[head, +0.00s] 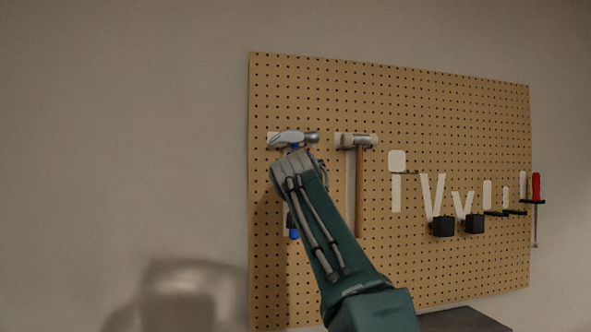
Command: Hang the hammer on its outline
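A hammer (293,138) with a grey metal head and a blue-ended handle is upright in front of the left part of the pegboard (300,80). Its white outline (272,138) shows at the left of the head and beside the lower handle, so the hammer is over or very near it. I cannot tell whether it touches the board or a hook. My gripper (298,160) is at the upper handle, just below the head, and hides most of the handle. The back of the gripper faces the camera, so its fingertips and grip are hidden.
A wooden-handled mallet (359,185) hangs just to the right over its own white outline. Further right are several bare white outlines, black holders (443,226) and a red-handled screwdriver (536,188). A dark surface (465,320) is below. The wall at left is clear.

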